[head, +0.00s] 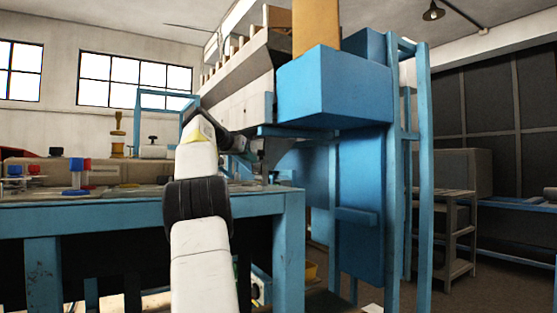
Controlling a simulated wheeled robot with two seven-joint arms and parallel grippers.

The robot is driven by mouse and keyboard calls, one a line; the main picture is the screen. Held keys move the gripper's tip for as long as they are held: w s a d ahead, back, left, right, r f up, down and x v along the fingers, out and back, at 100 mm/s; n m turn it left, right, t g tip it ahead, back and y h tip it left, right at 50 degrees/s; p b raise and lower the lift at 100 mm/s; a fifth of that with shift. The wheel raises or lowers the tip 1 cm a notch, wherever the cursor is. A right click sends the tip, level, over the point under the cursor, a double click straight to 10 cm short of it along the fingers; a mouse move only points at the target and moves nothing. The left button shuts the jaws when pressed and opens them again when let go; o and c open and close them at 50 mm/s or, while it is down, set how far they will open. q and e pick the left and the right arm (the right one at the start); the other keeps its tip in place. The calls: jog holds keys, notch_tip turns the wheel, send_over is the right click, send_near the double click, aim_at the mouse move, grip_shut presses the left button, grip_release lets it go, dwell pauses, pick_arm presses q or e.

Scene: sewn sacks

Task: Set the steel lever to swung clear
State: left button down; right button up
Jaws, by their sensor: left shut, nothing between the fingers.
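My left arm rises from the bottom of the head view and bends over the blue table toward the machine. My left gripper (260,158) is at its far end, small and dark, beside the lower front of the blue and grey machine (335,90). It is shut and holds nothing that I can see. I cannot pick out the steel lever with certainty; the area by the gripper is small, dark and partly hidden by my arm and wrist. My right gripper is not in view.
The blue table (120,215) holds red and blue parts (77,172) and a yellowish spindle (118,135) at the left. Blue upright posts (424,180) stand right of the machine. A grey shelf stand (455,230) is further right, with open floor before it.

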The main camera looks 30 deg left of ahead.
pick_arm(q)
jog(key=shift+w+d, duration=0.2)
jog(key=shift+w, duration=0.25)
jog(key=shift+w+d, duration=0.2)
jog(key=shift+w, duration=0.25)
jog(key=shift+w+d, duration=0.55)
jog(key=shift+w, duration=0.2)
jog(key=v, duration=0.7)
jog(key=shift+s+r, duration=0.15)
jog(key=shift+s, duration=0.2)
jog(key=shift+d, duration=0.1)
